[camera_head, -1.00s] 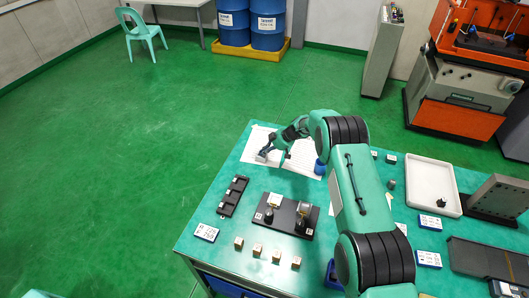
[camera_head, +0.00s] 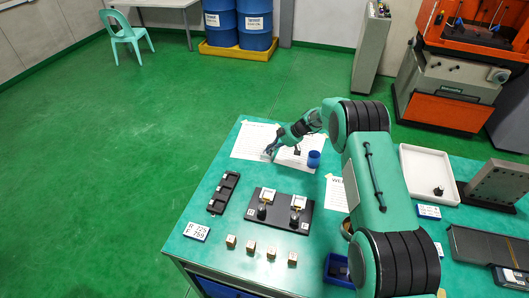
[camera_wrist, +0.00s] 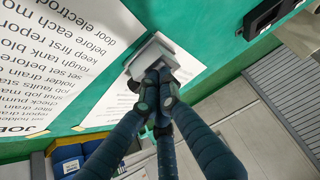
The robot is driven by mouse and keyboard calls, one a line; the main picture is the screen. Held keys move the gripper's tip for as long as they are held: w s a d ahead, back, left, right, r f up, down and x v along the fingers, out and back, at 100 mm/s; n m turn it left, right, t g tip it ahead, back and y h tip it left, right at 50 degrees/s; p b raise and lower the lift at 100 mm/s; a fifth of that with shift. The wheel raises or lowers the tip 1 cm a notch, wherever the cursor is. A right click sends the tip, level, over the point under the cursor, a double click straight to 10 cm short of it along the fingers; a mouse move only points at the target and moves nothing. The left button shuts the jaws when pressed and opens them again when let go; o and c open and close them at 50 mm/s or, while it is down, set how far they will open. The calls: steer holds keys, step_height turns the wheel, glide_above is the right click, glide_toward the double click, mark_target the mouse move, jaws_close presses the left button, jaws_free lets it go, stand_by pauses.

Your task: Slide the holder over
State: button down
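A grey and white block (camera_wrist: 158,52), which may be the holder, lies at the edge of a printed sheet in the wrist view. My gripper (camera_wrist: 157,84) has its fingertips close together right at the block and covers part of it. They seem to touch it; I cannot tell whether any of it is between them. In the head view my gripper (camera_head: 270,151) is low over the far left part of the table, above the white sheet (camera_head: 249,140). The block is too small there to make out clearly.
A black stand with two fixtures (camera_head: 280,213), a dark slotted rack (camera_head: 223,193) and several small cubes are nearer. A white tray (camera_head: 430,176) is at right.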

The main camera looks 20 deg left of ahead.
steer(key=d+b, duration=0.2)
steer(key=d, duration=0.1)
steer(key=d+b, duration=0.2)
steer(key=d, duration=0.2)
steer(key=d+b, duration=0.3)
steer(key=d, duration=0.1)
steer(key=shift+s+f, duration=0.1)
steer(key=shift+f, duration=0.3)
steer(key=shift+d+r+b, duration=0.1)
steer(key=shift+d+b, duration=0.2)
steer(key=shift+d, duration=0.3)
steer(key=shift+r, duration=0.15)
steer(key=shift+d+r, duration=0.4)
steer(key=shift+r, duration=0.15)
steer(key=b+v, duration=0.1)
steer(key=v, duration=0.7)
steer(key=shift+d+r, duration=0.2)
steer(key=shift+r, duration=0.05)
